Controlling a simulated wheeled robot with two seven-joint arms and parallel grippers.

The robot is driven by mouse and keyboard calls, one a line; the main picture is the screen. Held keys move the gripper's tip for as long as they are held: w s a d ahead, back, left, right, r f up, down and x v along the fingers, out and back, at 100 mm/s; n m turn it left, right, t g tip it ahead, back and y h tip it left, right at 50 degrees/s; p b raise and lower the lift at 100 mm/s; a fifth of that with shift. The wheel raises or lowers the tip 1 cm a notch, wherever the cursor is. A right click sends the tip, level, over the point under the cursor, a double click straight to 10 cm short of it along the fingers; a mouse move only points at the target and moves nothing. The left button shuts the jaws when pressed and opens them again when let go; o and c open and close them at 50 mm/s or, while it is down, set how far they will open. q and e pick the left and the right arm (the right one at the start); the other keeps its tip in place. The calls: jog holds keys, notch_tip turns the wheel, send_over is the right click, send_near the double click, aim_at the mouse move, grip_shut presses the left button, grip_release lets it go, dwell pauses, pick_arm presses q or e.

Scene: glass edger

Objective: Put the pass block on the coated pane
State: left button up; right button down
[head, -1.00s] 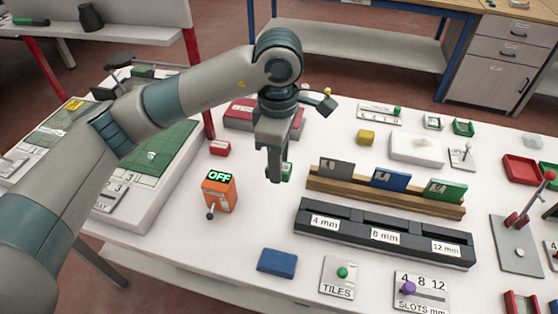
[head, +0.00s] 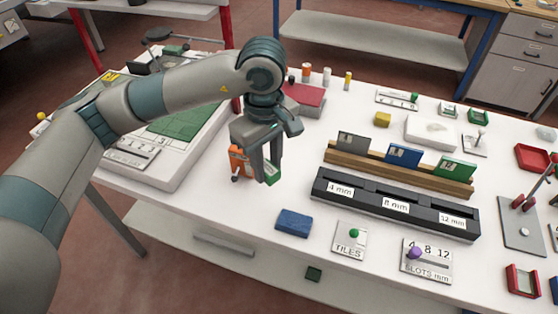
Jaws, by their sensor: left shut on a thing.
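My left gripper (head: 265,178) is shut on a small green block with a white face (head: 271,173), which I take for the pass block. It holds the block in front of the orange box (head: 238,160), which it partly hides. I cannot tell whether the block touches the table. I cannot single out the coated pane. My right gripper is not in view.
Grey (head: 353,142), blue (head: 404,155) and green (head: 456,168) plates stand in a wooden rack behind a black slotted block (head: 395,207). A blue block (head: 294,222) lies in front. A machine with a green bed (head: 180,125) stands at left.

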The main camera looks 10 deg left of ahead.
pick_arm(q)
jog(key=shift+s+a+f+m, duration=0.5)
jog(key=shift+s+a+m, duration=0.4)
jog(key=shift+a+m, duration=0.85)
jog(key=shift+s+a+f+m, duration=0.5)
jog(key=shift+s+a+m, duration=0.4)
jog(key=shift+a+m, duration=0.85)
jog(key=shift+s+a+f+m, duration=0.5)
jog(key=shift+s+a+m, duration=0.4)
jog(key=shift+a+m, duration=0.85)
jog(key=shift+a, duration=0.15)
